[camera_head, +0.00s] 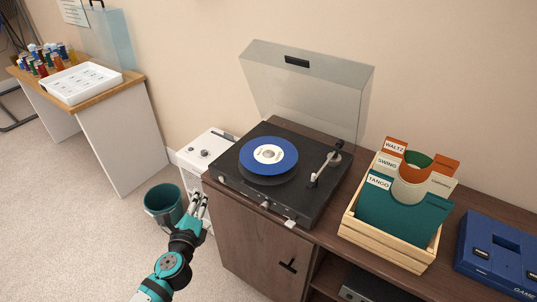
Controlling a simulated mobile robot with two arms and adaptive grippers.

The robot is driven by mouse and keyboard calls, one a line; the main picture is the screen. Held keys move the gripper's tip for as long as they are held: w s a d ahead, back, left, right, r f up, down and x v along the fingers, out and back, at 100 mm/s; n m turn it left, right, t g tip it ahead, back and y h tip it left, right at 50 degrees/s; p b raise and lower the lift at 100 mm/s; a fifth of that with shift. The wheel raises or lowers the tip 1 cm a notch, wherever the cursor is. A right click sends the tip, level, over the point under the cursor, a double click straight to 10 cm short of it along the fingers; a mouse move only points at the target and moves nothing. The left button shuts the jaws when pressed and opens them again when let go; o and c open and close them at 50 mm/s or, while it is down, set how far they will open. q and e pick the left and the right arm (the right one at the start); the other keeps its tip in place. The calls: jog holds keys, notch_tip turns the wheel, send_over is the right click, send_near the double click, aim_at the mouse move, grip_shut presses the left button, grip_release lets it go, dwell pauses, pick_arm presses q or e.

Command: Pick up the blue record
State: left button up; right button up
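The blue record (285,148), with a cream label at its centre, lies flat on the turntable (308,208). A dark rim shows below its near edge. The turntable's clear lid stands raised behind it, and the tonearm (319,176) is off to the right of the record. My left gripper (199,200) is in front and to the left of the turntable, apart from the record. Its fingers look a little spread, with nothing between them. My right gripper is not in view.
The turntable stands on a dark wooden cabinet (243,232). A wooden record crate (389,246) with divider cards and a blue game case (500,258) are to its right. A teal bin (160,197) and a white unit (203,150) stand left of the cabinet.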

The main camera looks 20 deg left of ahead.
aim_at(251, 184)
pick_arm(q)
jog(key=s+d+r+m+h, duration=0.1)
jog(key=s+d+r+h, duration=0.45)
jog(key=h, duration=0.75)
jog(key=shift+g, duration=0.4)
jog(key=p+x, duration=0.1)
jog(key=x, duration=0.4)
jog(key=p+x, duration=0.1)
jog(key=x, duration=0.4)
jog(key=p+x, duration=0.2)
jog(key=x, duration=0.3)
jog(key=shift+w+a, duration=0.2)
jog(key=shift+w, duration=0.05)
jog(key=shift+w+d, duration=0.2)
jog(key=shift+w, duration=0.15)
grip_shut()
